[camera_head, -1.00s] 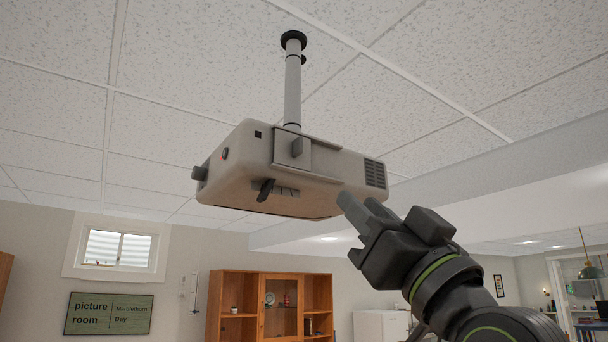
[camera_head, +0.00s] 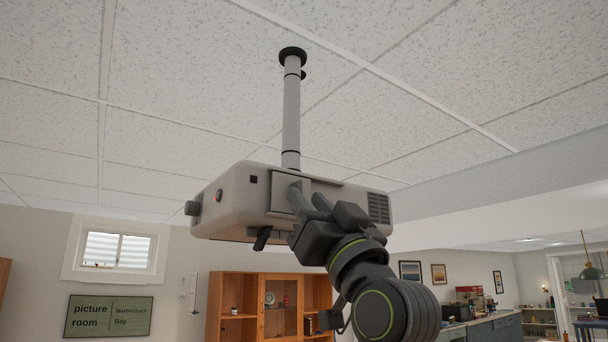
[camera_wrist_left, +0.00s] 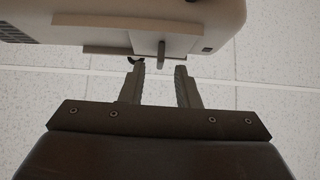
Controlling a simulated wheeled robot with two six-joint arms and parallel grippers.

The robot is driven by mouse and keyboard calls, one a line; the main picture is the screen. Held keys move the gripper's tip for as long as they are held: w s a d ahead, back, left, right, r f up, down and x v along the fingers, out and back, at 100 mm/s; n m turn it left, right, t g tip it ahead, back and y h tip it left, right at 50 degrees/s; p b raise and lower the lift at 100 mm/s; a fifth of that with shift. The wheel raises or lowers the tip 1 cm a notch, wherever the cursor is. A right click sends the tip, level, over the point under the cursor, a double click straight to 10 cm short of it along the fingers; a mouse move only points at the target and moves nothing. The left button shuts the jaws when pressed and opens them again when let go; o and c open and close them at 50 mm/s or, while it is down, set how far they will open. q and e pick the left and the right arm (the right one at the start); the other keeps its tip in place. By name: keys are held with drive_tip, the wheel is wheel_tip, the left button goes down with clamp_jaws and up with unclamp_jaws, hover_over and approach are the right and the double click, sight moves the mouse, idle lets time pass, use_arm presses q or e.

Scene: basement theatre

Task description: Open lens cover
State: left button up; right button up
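A beige projector (camera_head: 235,195) hangs from the ceiling on a grey pole. On its near side is a flat sliding panel with rails, which looks like the lens cover (camera_wrist_left: 190,43); a small grey tab (camera_wrist_left: 161,52) sticks out from it. My left gripper (camera_head: 308,194) is raised against this side in the head view and hides the tab and part of the panel. In the left wrist view my left gripper (camera_wrist_left: 159,69) is open, its fingertips either side of the tab's end, with gaps on both sides. My right gripper is not in view.
A dark lever (camera_head: 261,240) hangs under the projector, and a round knob (camera_head: 192,208) sits at its left end. The ceiling pole (camera_head: 291,115) rises above it. A wooden cabinet (camera_head: 238,285) stands far behind, below. The air left of the projector is clear.

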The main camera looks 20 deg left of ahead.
use_arm(q)
drive_tip(key=shift+p+x, duration=0.55)
drive_tip(key=shift+x, duration=0.8)
clamp_jaws()
